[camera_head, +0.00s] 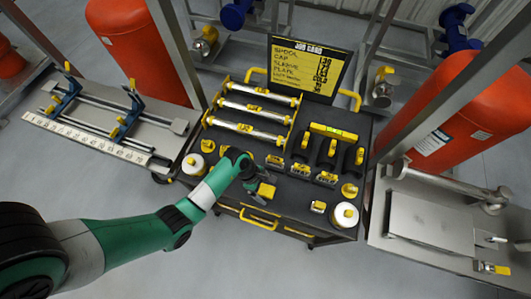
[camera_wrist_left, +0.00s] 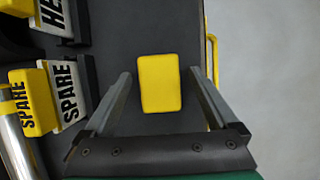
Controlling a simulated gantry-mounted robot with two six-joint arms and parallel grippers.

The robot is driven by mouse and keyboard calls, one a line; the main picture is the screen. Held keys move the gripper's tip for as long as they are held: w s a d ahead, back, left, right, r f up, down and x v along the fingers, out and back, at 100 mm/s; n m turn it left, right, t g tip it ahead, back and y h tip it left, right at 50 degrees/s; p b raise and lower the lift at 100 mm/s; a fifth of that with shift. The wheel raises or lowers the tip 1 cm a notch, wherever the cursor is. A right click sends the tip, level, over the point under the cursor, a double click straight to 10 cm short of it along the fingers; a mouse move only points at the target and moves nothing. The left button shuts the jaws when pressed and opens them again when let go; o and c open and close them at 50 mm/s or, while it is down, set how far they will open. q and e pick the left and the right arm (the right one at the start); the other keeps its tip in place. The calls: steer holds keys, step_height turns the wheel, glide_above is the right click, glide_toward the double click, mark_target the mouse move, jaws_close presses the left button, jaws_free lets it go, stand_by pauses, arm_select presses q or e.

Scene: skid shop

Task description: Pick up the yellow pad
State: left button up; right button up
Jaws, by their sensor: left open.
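The yellow pad (camera_wrist_left: 160,82) is a small rounded block on the dark cart top. In the left wrist view it lies between the two fingers of my left gripper (camera_wrist_left: 160,96), with a gap on each side. The left gripper is open and empty, above the pad. In the head view my left gripper (camera_head: 257,187) is over the front middle of the cart, and the yellow pad (camera_head: 266,190) shows beside it, partly covered. My right gripper is in neither view.
The cart (camera_head: 290,205) carries yellow-ended tubes (camera_head: 255,108) at the back left, black holders (camera_head: 327,150) at the right, and white spools (camera_head: 345,215). SPARE tags (camera_wrist_left: 68,95) stand left of the gripper in the wrist view. A yellow handle (camera_wrist_left: 212,60) runs along the right edge.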

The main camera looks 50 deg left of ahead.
mark_target(269, 191)
arm_select(q)
steer(key=shift+c, duration=0.3)
jaws_close()
steer(key=shift+r, duration=0.15)
steer(key=shift+r, duration=0.3)
step_height(269, 191, up, 2)
steer(key=shift+r+p, duration=0.25)
steer(key=shift+p, duration=0.65)
steer(key=s+d+r+p, duration=0.5)
steer(key=s+d+r, duration=0.2)
steer(key=s+r, duration=0.2)
steer(key=s, duration=0.2)
steer(key=shift+s+d+r, duration=0.2)
steer(key=shift+s+r, duration=0.15)
steer(key=shift+s, duration=0.05)
